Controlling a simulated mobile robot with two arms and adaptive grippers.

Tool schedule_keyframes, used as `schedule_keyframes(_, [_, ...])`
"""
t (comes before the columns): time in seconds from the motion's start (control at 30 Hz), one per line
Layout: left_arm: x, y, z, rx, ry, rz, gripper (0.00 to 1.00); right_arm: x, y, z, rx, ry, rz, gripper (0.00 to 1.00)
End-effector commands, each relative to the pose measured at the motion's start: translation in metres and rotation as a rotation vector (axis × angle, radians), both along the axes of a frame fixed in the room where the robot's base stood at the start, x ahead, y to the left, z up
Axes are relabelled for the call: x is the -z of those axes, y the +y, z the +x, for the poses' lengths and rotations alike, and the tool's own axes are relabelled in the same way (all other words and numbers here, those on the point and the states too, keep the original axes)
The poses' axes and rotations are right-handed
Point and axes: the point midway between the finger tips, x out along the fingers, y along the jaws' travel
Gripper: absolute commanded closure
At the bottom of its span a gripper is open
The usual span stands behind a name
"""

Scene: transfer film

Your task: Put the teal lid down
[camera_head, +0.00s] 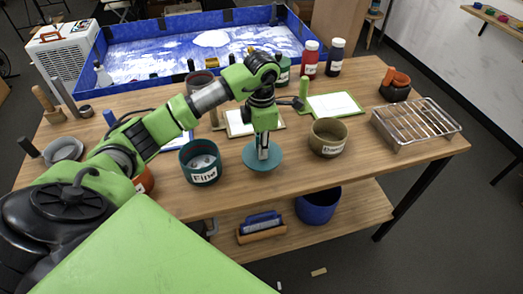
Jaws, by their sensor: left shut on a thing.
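The teal lid (249,159) is a flat round disc near the front edge of the table, in the middle of the head view. My left gripper (264,152) points down over it and is shut on it at its centre. I cannot tell whether the lid touches the tabletop or hangs just above it. A teal pot (200,174) labelled "Fine" stands to the left of the lid, open at the top. My right gripper is not in the view.
An olive pot (327,150) stands to the right and a wire rack (416,138) farther right. Clipboards (333,106) lie behind. A blue tray (150,70) fills the back. Red (309,60) and dark (336,58) bottles stand back right. Bare wood lies between the lid and olive pot.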

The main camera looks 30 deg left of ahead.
Motion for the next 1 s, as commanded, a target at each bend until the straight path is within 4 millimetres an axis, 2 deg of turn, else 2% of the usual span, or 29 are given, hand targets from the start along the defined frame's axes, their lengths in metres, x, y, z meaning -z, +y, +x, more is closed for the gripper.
schedule_keyframes(0.1, [0.009, 0.004, 0.006, -0.001, 0.002, 0.001, 0.95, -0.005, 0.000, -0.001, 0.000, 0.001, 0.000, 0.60])
schedule_keyframes(0.2, [0.022, 0.003, 0.003, 0.001, 0.007, -0.001, 0.95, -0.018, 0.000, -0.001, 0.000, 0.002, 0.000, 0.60])
schedule_keyframes(0.3, [0.034, 0.003, 0.004, 0.001, 0.003, -0.001, 0.95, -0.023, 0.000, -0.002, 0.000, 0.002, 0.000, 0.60])
schedule_keyframes(0.7, [0.043, 0.003, 0.005, 0.001, -0.001, 0.001, 0.95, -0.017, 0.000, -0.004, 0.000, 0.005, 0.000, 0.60])
schedule_keyframes(0.73, [0.042, 0.003, 0.005, 0.001, -0.001, 0.001, 0.76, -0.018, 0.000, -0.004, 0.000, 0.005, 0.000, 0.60])
schedule_keyframes(0.77, [0.041, 0.003, 0.005, 0.001, -0.001, 0.001, 0.68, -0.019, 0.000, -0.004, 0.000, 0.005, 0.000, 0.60])
schedule_keyframes(0.8, [0.041, 0.003, 0.005, 0.001, -0.001, 0.001, 0.64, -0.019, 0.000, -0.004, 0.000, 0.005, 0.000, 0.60])
schedule_keyframes(1.0, [0.041, 0.003, 0.005, 0.001, 0.000, 0.000, 0.64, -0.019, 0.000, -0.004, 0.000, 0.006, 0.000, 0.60])
